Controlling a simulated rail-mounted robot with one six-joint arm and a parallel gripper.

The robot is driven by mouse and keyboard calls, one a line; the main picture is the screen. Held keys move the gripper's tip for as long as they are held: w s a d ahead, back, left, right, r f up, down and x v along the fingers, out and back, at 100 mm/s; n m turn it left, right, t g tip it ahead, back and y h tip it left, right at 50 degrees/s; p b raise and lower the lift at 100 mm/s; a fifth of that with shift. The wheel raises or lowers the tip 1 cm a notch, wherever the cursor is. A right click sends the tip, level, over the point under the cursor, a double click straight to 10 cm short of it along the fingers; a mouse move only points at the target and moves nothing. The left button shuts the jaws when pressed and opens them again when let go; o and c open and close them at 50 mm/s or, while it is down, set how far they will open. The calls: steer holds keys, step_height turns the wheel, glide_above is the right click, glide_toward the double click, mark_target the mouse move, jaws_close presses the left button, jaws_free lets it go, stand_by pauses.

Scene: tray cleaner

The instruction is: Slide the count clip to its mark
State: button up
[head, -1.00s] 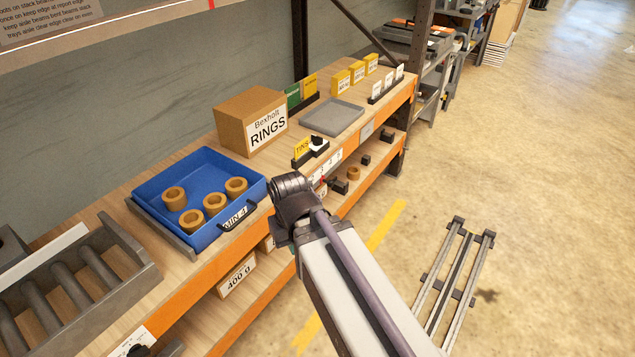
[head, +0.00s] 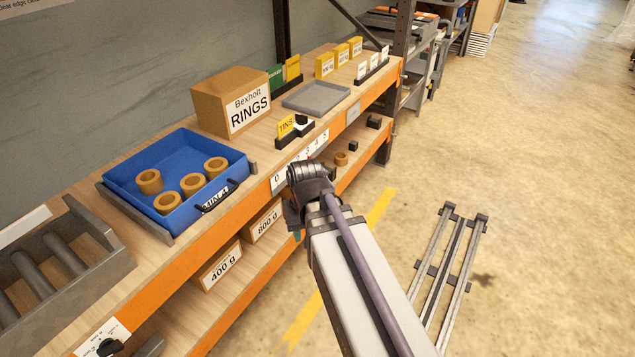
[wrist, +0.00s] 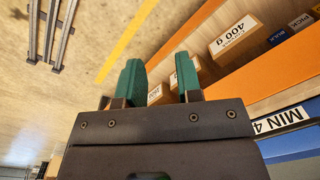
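A white number strip (head: 283,177) runs along the orange front edge of the shelf, with 0 at its left end and higher numbers to the right. I cannot make out the count clip; my arm stands in front of part of the strip. The blue tray (head: 121,178), labelled MIN 4, holds several brown rings (head: 193,183). In the wrist view, my gripper (wrist: 158,62) has two teal fingers spread apart with nothing between them. It is out in front of the shelf, apart from its edge. In the head view the fingers are mostly hidden behind my wrist.
A Bexholt RINGS box (head: 232,101), a TINS sign (head: 287,126) and a grey tray (head: 316,97) stand on the shelf top. Boxes marked 400 g (head: 221,268) and 800 g (head: 266,220) are on the lower shelf. The floor in front is free beside a metal rail frame (head: 450,262).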

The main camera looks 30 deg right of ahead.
steer(key=o, duration=0.3)
steer(key=w+d+f+m+t+y+b, duration=0.1)
steer(key=w+d+f+b, duration=0.2)
steer(key=f+b, duration=0.2)
steer(key=w+d+f+m+y+b, duration=0.1)
steer(key=w+d+f+m+b, duration=0.1)
steer(key=f, duration=0.7)
steer(key=w+d+b, duration=0.1)
steer(key=w+b, duration=0.1)
steer(key=b, duration=0.1)
steer(key=shift+d+t+y, duration=0.3)
steer(key=shift+d+t, duration=0.05)
steer(key=shift+t, duration=0.05)
steer(key=shift+o, duration=0.5)
steer(key=w+d+f+m+t+y+b, duration=0.1)
steer(key=w+d+f+m+b, duration=0.2)
steer(key=d+f+b, duration=0.1)
steer(key=shift+w+t+y+b, duration=0.3)
steer(key=shift+w+b, duration=0.1)
steer(key=shift+b, duration=0.25)
steer(key=w+d+f+m+t+y+b, duration=0.1)
steer(key=w+d+m+t+y+b, duration=0.3)
steer(key=w+d+m+t+b, duration=0.95)
steer(key=w+d+r+m+g+p, duration=0.1)
steer(key=d+r+m+p, duration=0.25)
steer(key=r+m, duration=0.3)
steer(key=x, duration=1.1)
steer(key=shift+s+a+p, duration=0.15)
steer(key=shift+a+p, duration=0.1)
steer(key=shift+p, duration=0.15)
